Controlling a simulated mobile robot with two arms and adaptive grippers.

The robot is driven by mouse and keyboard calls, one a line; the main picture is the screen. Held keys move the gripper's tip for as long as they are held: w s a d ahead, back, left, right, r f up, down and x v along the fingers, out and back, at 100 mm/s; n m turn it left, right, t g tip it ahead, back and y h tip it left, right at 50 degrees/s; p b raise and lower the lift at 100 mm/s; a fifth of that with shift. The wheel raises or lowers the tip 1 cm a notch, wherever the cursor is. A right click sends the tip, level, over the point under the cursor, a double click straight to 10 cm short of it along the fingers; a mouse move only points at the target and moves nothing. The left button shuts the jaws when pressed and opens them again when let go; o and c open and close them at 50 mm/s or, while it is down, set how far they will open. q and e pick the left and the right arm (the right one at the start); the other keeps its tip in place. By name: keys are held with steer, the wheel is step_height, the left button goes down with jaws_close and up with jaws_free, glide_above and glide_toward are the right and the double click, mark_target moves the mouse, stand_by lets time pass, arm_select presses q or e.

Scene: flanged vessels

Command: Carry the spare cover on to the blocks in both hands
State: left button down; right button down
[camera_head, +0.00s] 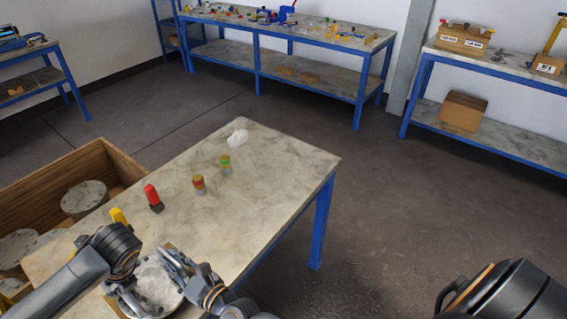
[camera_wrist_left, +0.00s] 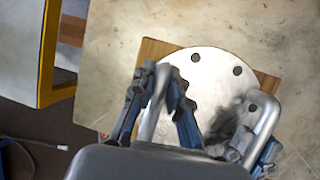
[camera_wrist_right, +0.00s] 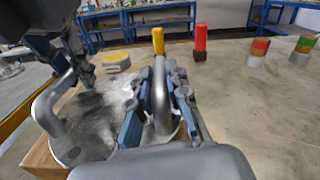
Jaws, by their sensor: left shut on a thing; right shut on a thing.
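The spare cover is a round grey metal plate with bolt holes and two bar handles (camera_head: 155,280); it also shows in the left wrist view (camera_wrist_left: 212,65) and the right wrist view (camera_wrist_right: 95,115). My left gripper (camera_wrist_left: 160,100) is shut on one handle. My right gripper (camera_wrist_right: 162,110) is shut on the opposite handle. The cover lies level over the wooden blocks, whose ends show beyond its rim in the left wrist view (camera_wrist_left: 152,48) and in the right wrist view (camera_wrist_right: 40,158). I cannot tell whether it touches them.
The stone-topped table (camera_head: 275,165) is clear at its right. Yellow (camera_head: 119,216) and red (camera_head: 151,193) pieces, two banded stacks (camera_head: 199,185) and a white crumpled cloth (camera_head: 238,139) stand along it. A wooden crate (camera_head: 120,162) with round flanged parts is at left.

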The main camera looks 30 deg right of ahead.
arm_select(q)
steer(key=c, duration=1.5)
jaws_free()
steer(key=shift+r, duration=0.15)
arm_select(e)
steer(key=c, duration=1.5)
jaws_free()
steer(key=shift+r, duration=0.25)
arm_select(q)
steer(key=shift+o, duration=1.4)
steer(key=shift+s, duration=0.1)
arm_select(e)
steer(key=o, duration=0.3)
steer(key=shift+s, duration=0.1)
arm_select(q)
steer(key=o, duration=0.5)
arm_select(e)
steer(key=shift+f, duration=0.15)
arm_select(q)
steer(key=shift+o, duration=0.2)
steer(key=shift+s+f, duration=0.1)
steer(key=shift+f, duration=0.1)
arm_select(e)
steer(key=shift+o, duration=0.2)
steer(key=shift+f, duration=0.3)
steer(key=o, duration=0.5)
steer(key=shift+r, duration=0.1)
